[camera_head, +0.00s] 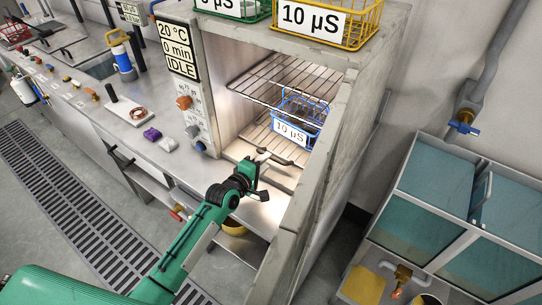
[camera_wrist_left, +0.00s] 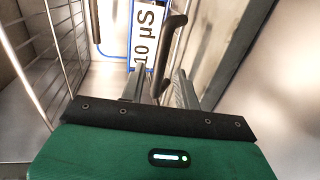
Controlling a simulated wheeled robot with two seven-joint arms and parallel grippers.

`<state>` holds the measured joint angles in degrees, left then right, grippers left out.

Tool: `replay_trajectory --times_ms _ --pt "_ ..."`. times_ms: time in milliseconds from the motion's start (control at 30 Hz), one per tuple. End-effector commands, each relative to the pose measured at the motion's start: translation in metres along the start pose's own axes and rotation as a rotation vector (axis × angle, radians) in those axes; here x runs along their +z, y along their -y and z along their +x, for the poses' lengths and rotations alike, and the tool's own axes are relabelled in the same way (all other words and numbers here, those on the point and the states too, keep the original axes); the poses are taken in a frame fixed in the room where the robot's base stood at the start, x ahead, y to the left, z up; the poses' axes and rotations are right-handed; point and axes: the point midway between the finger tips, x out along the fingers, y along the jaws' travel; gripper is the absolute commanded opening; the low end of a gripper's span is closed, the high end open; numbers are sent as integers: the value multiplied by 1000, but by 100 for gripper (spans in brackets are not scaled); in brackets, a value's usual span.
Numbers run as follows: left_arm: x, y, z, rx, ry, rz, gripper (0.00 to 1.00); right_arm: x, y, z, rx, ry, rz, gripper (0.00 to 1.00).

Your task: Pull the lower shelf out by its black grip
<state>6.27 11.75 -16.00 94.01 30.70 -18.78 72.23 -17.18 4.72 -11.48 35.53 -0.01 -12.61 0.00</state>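The lower wire shelf (camera_head: 258,138) is inside the open chamber and carries a blue basket (camera_head: 298,132) labelled 10 µS. Its black grip (camera_head: 286,160) is a curved bar at the shelf's front edge. My left gripper (camera_head: 262,168) is at the chamber mouth, just in front of the grip. In the left wrist view the fingers (camera_wrist_left: 160,88) stand apart, and the near end of the black grip (camera_wrist_left: 172,50) appears between them. I cannot tell whether they touch it. The basket's label (camera_wrist_left: 147,35) shows beyond. My right gripper is not in view.
An upper wire shelf (camera_head: 285,80) sits above the lower one. The open chamber door (camera_head: 305,205) stands close on the right. The control panel (camera_head: 190,105) is at the left, and green and yellow baskets (camera_head: 362,30) rest on top. A bench (camera_head: 120,105) runs left.

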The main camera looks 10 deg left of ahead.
Motion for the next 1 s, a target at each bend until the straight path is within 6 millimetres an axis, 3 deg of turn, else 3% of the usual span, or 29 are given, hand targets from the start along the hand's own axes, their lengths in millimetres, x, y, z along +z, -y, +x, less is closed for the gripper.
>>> replay_trajectory --times_ms 100,300,700,867,1000 --pt "0 -1 19 -1 0 1 32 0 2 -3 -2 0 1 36" --pt "0 0 38 -1 0 1 32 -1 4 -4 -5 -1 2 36" --pt "0 0 42 -1 0 1 32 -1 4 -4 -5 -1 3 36" --pt "0 0 42 -1 0 1 1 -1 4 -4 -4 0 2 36" --pt "0 1 42 -1 0 1 0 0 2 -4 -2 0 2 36"
